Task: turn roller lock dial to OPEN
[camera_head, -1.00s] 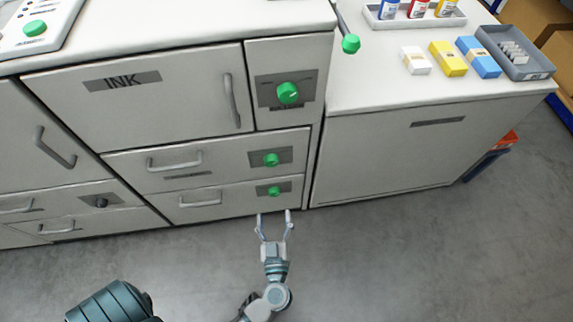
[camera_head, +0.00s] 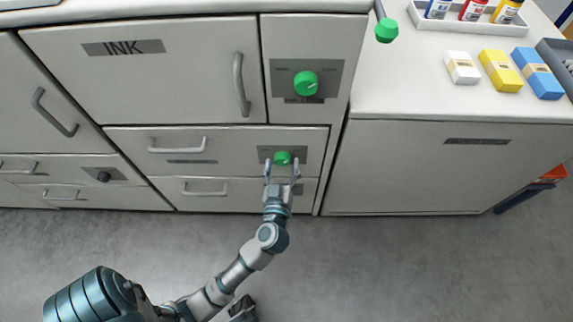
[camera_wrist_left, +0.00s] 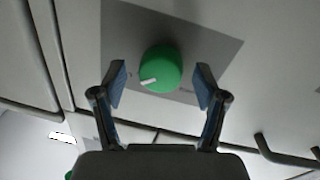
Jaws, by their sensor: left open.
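A green dial (camera_head: 283,158) sits on a grey plate on the upper of two drawer fronts under the large dial. In the left wrist view this green dial (camera_wrist_left: 160,69) has a white mark pointing to the lower left. My left gripper (camera_head: 282,164) is open, with its fingertips just below and to either side of the dial. In the left wrist view the fingers (camera_wrist_left: 160,84) flank the dial with gaps on both sides; nothing is held. A larger green dial (camera_head: 306,83) is above. The lower drawer's dial is hidden behind my gripper. Plate labels are unreadable.
A drawer handle (camera_head: 177,145) lies left of the gripper, and a vertical handle (camera_head: 241,84) is on the INK door (camera_head: 140,80). A green-knobbed lever (camera_head: 386,30) projects at the upper right. The floor in front is clear.

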